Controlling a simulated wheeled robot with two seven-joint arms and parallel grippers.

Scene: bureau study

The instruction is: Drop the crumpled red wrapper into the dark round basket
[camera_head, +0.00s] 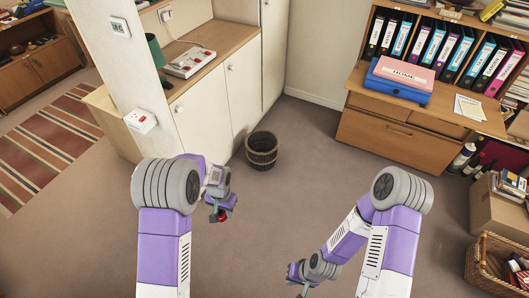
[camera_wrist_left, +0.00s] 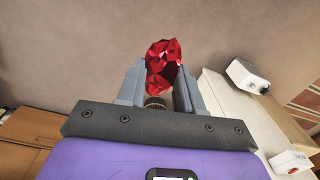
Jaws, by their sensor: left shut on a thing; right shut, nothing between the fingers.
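The crumpled red wrapper (camera_wrist_left: 163,66) is a shiny, faceted lump held between the fingers of my left gripper (camera_wrist_left: 155,85). In the head view the wrapper (camera_head: 223,215) shows as a small red spot at the tip of my left gripper (camera_head: 218,214), above the carpet. The dark round basket (camera_head: 262,150) stands on the floor by the white cupboards, beyond and to the right of my left gripper. In the left wrist view a small part of a dark, ribbed round thing shows below the wrapper. My right gripper (camera_head: 302,288) is shut and empty at the bottom of the head view.
White cupboards (camera_head: 215,105) with a wooden top stand behind the basket to the left. A wooden desk (camera_head: 390,140) with binders is at the right. A wicker basket (camera_head: 490,268) stands at the lower right. The carpet between is clear.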

